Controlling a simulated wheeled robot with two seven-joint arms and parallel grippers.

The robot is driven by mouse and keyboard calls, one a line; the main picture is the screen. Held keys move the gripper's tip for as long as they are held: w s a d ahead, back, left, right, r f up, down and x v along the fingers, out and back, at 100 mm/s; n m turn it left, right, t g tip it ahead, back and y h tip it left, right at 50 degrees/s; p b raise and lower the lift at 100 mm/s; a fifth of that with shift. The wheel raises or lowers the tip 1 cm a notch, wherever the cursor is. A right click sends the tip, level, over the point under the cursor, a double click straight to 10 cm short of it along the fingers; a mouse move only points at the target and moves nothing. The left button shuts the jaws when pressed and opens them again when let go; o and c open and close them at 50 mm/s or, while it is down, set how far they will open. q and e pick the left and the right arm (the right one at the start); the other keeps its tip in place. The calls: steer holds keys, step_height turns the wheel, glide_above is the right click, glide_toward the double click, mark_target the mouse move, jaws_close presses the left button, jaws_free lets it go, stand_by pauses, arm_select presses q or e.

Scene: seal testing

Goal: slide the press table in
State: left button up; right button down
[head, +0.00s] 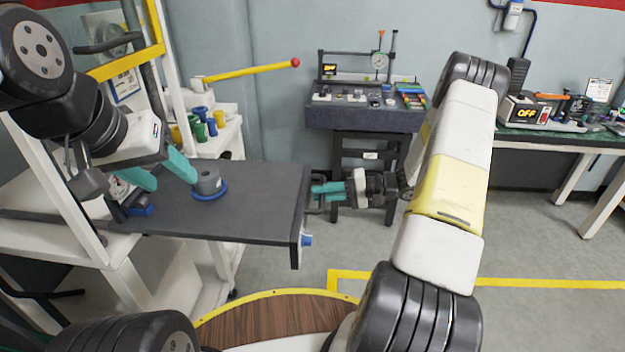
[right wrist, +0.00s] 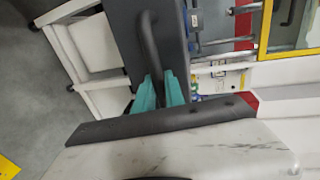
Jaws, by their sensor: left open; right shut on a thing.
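The press table (head: 255,185) is a dark grey flat slab. It sticks out to the right from the white press frame (head: 125,285). A grey cylindrical piece with a blue base (head: 209,184) stands upright on it. My right gripper (head: 318,190) is at the table's right end plate, shut on its dark handle; the teal fingers close around the handle (right wrist: 149,45) in the right wrist view. My left gripper (head: 165,175) is open, its teal fingers over the table's left part, beside the grey piece. A small blue part (head: 142,207) lies near those fingers.
A yellow lever with a red knob (head: 250,71) reaches over the back. Green, blue and yellow cylinders (head: 205,125) stand on a white shelf behind the table. A dark bench with a dial gauge (head: 365,118) stands at the back. Grey floor lies open right of the table.

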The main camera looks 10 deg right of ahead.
stand_by(0.6)
steer(key=r+x, duration=0.2)
steer(key=x, duration=1.1)
steer(key=a+r+x, duration=0.1)
steer(key=r+x, duration=0.2)
steer(key=x, duration=1)
steer(key=r+x, duration=0.3)
steer(key=x, duration=1)
steer(key=shift+w+a, duration=0.35)
steer(key=shift+a, duration=0.2)
steer(key=shift+r, duration=0.15)
steer(key=c, duration=1.4)
jaws_free()
steer(key=shift+a, duration=0.15)
steer(key=shift+v, duration=3.95)
